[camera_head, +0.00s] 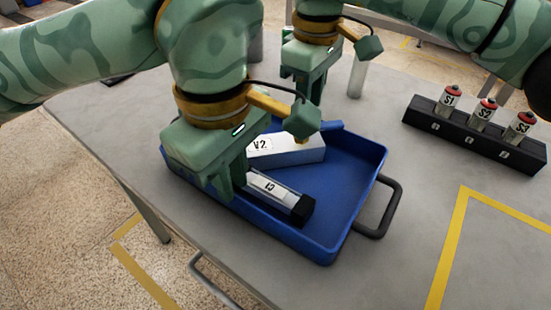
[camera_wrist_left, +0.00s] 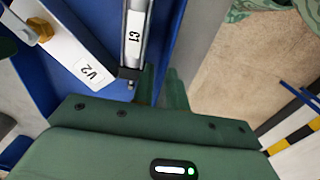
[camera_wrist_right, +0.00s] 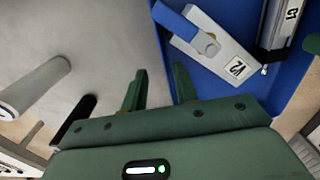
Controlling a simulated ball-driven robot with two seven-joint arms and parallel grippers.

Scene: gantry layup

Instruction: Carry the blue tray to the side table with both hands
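The blue tray (camera_head: 345,215) lies on a grey table. It holds a white V2 block (camera_head: 300,152) with a blue lever, and a silver C1 cylinder (camera_head: 280,192) with a black end. My left gripper (camera_head: 228,190) is at the tray's near-left wall. In the left wrist view its fingers (camera_wrist_left: 160,92) sit close on both sides of the wall, seemingly shut on it. My right gripper (camera_head: 308,92) is by the tray's far side. In the right wrist view its fingers (camera_wrist_right: 160,88) are apart, with the tray wall (camera_wrist_right: 168,60) near the gap; contact cannot be told.
A black rack (camera_head: 475,135) with several red-topped bottles stands at the right. A grey cylinder (camera_head: 357,78) stands behind the tray. Yellow tape (camera_head: 450,240) marks the table at right. A black handle (camera_head: 385,210) juts from the tray's right side. The side table is not clearly identifiable.

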